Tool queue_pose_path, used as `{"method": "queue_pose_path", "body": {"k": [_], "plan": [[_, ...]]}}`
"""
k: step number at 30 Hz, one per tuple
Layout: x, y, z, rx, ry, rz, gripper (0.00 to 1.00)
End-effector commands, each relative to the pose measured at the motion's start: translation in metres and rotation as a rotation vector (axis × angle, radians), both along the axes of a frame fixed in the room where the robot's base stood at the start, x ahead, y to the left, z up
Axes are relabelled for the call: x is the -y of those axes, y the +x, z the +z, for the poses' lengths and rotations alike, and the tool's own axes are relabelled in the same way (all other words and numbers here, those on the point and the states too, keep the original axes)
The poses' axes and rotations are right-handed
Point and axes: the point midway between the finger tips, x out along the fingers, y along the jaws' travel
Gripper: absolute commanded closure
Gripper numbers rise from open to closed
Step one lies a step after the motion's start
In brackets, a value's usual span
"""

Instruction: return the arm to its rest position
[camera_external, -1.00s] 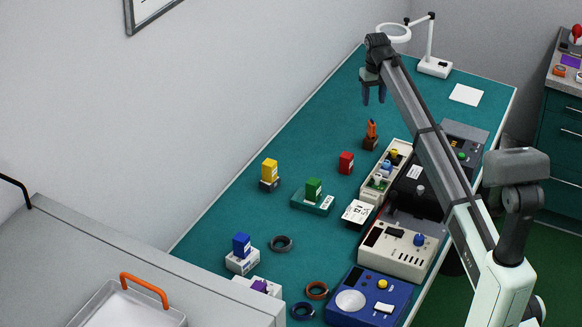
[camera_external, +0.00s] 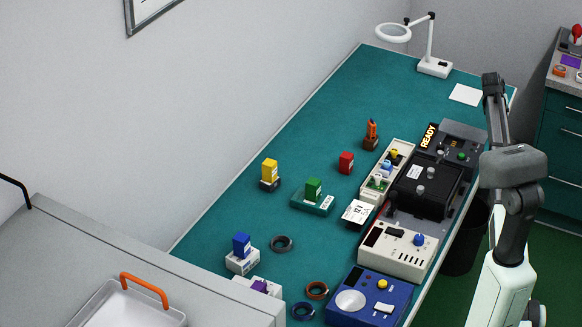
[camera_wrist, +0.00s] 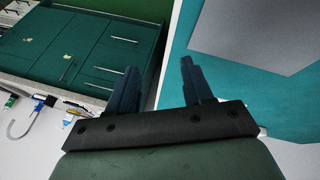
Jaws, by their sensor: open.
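My gripper (camera_wrist: 160,84) is open and empty in the wrist view, its two dark fingers apart with nothing between them. In the external view my arm stands at the right edge of the green bench (camera_external: 330,112). Its wrist end is above the bench's right edge, and the fingers cannot be made out there.
A black test unit (camera_external: 427,187) and a dark console with a lit READY sign (camera_external: 429,136) stand along the bench's right side. A magnifier lamp (camera_external: 434,67) stands at the back. Coloured blocks, including a red one (camera_external: 346,163), stand further left. A green cabinet (camera_wrist: 75,50) shows in the wrist view.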

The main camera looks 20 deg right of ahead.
Motion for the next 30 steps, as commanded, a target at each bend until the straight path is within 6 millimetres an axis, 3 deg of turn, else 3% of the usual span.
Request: {"method": "queue_pose_path", "body": {"k": [1,3,6,10,14,21,30], "plan": [[0.026,-0.019,-0.009,0.006,-0.024,-0.025,0.50],[0.056,-0.041,-0.023,0.013,-0.055,-0.051,0.50],[0.085,-0.071,-0.055,0.014,-0.089,-0.073,0.50],[0.088,-0.096,-0.107,-0.002,-0.096,-0.069,0.50],[0.069,-0.113,-0.162,-0.028,-0.076,-0.046,0.50],[0.009,-0.146,-0.265,-0.088,-0.013,0.009,0.50],[-0.065,-0.198,-0.367,-0.159,0.063,0.070,0.50]]}}
